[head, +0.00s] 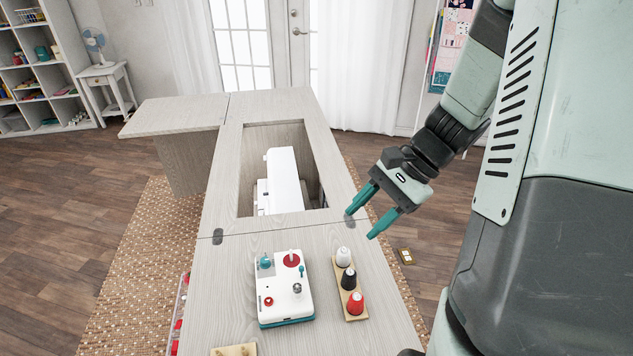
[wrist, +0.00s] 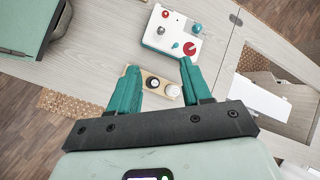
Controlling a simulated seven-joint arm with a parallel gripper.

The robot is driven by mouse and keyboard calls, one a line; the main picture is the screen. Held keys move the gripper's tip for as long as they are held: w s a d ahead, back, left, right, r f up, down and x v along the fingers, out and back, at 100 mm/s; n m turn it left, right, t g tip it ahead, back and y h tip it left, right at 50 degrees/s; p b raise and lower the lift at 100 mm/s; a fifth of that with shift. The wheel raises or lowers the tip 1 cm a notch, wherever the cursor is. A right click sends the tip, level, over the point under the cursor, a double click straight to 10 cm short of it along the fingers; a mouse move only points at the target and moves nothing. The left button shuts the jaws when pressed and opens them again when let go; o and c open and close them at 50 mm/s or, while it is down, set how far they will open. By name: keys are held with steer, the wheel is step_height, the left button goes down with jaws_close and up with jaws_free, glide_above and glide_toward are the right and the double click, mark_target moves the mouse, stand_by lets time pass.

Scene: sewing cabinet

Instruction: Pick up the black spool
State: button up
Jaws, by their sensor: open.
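The black spool (head: 348,278) stands upright on a wooden spool board (head: 341,296), between a white spool (head: 343,257) and a red spool (head: 355,303). In the wrist view the black spool (wrist: 152,82) shows between my finger outlines, with the white spool (wrist: 173,91) to its right. The red spool is hard to make out there, seemingly behind the left finger. My gripper (head: 360,224) is open and empty. In the head view it hangs apart from the spools, beyond them and a little to the right.
A white and teal machine (head: 285,290) with knobs stands left of the board. Farther back, a white sewing machine (head: 283,180) sits in the cabinet opening. A wooden piece (head: 234,350) lies at the near edge. The cabinet top (head: 228,262) is bare left of the white machine.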

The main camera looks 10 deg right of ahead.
steer(key=d+f+m+t+y, duration=0.2)
steer(key=d+f+m+y, duration=0.3)
steer(key=f, duration=0.6)
steer(key=m+t, duration=0.4)
steer(key=m, duration=0.2)
glide_toward(352, 274)
steer(key=shift+w+a+f, duration=0.6)
steer(key=shift+f+m, duration=0.3)
steer(key=shift+m, duration=0.1)
steer(key=x, duration=1)
steer(key=shift+w+a+f, duration=0.1)
steer(key=shift+w+a, duration=0.05)
steer(key=shift+a, duration=0.1)
steer(key=c, duration=0.7)
